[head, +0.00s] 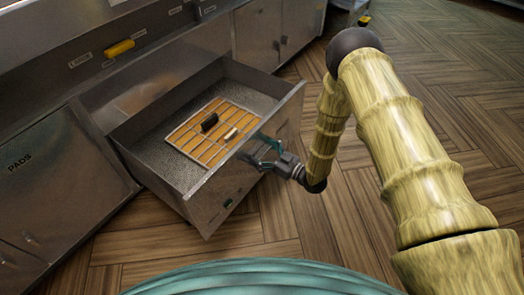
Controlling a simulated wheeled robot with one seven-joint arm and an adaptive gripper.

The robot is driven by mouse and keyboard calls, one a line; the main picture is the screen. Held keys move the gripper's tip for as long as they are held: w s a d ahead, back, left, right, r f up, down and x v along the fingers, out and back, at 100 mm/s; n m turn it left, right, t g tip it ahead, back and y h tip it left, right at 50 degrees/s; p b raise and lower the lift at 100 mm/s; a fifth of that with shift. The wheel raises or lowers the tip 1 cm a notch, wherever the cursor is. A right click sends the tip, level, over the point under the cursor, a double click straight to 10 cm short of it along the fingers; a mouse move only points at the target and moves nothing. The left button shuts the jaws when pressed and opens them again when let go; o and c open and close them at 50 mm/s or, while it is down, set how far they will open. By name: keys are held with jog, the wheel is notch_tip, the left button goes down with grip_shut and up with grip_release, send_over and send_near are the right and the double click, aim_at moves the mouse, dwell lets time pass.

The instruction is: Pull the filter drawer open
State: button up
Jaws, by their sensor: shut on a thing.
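The filter drawer (213,201) is a metal drawer that stands well out from the cabinet front, open at the top. A grid-like rack with orange-brown panels (193,145) lies on its speckled floor. A dark object (209,122) and a small pale piece (231,133) rest on the rack. My gripper (257,151) is at the outer side of the drawer's front panel, near the middle of its width, and is shut on the drawer front. The exact grip, and any handle there, is hidden by the fingers.
A cabinet door marked PADS (62,180) is left of the drawer. A yellow handle (119,48) sits on the panel above. More metal cabinet doors (300,25) stand to the right. The wooden floor (430,120) is clear on the right.

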jog(key=o, duration=1.2)
jog(key=v, duration=1.2)
